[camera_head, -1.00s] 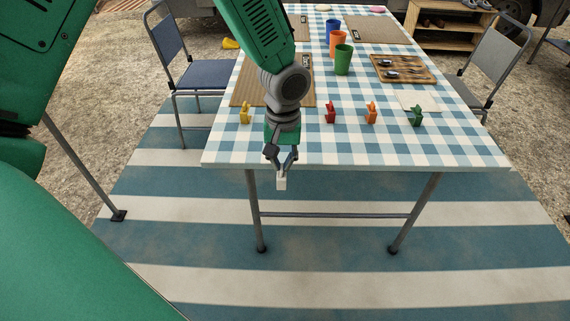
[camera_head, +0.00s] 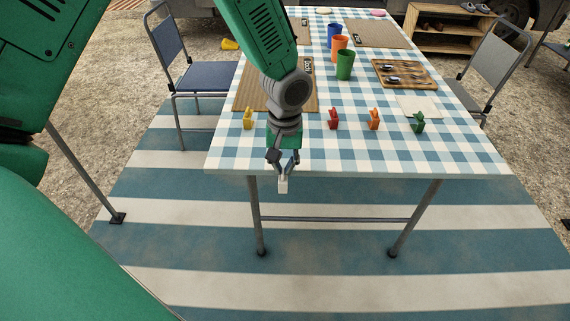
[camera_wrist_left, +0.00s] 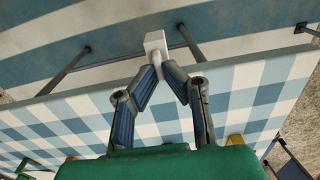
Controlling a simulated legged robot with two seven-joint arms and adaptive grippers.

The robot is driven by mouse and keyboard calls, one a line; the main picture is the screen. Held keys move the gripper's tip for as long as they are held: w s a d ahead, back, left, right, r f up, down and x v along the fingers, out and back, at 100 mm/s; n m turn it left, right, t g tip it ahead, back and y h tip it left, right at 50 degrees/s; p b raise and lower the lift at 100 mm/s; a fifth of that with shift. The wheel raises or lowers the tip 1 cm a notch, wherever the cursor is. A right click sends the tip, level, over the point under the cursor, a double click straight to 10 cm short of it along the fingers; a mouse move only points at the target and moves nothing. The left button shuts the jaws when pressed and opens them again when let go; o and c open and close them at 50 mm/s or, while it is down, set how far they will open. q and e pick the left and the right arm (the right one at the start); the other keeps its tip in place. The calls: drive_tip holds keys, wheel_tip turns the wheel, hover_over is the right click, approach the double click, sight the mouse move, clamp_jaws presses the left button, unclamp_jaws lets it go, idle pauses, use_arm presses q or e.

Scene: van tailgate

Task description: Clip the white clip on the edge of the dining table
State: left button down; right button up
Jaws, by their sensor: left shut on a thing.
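My left gripper (camera_head: 283,172) is shut on the white clip (camera_head: 283,185), which shows just below its fingertips at the near edge of the dining table (camera_head: 440,160). In the left wrist view the white clip (camera_wrist_left: 156,46) sits between the fingertips of my left gripper (camera_wrist_left: 165,72), and its far end reaches beyond the table edge over the striped mat. I cannot tell whether the clip touches the edge. The table has a blue and white checked top. My right gripper is not in view.
On the table stand a yellow clip (camera_head: 247,118), a red clip (camera_head: 333,118), an orange clip (camera_head: 373,119) and a green clip (camera_head: 417,122). Farther back are cups (camera_head: 345,65) and a wooden tray (camera_head: 425,83). Chairs (camera_head: 200,78) flank the table. Its near front is clear.

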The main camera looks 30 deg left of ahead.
use_arm(q)
drive_tip(key=shift+d+r, duration=0.1)
drive_tip(key=shift+d, duration=0.3)
drive_tip(key=shift+w, duration=0.2)
drive_tip(key=shift+w+a+p, duration=0.45)
drive_tip(key=shift+a, duration=0.25)
drive_tip(key=shift+d, duration=0.3)
drive_tip(key=shift+w, duration=0.1)
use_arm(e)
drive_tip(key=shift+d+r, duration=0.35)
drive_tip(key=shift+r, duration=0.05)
use_arm(q)
drive_tip(key=shift+w+a+p, duration=0.3)
drive_tip(key=shift+w+a, duration=0.15)
drive_tip(key=shift+a, duration=0.3)
drive_tip(key=shift+w, duration=0.1)
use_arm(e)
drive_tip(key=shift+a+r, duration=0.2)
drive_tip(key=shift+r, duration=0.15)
use_arm(q)
drive_tip(key=shift+d, duration=0.1)
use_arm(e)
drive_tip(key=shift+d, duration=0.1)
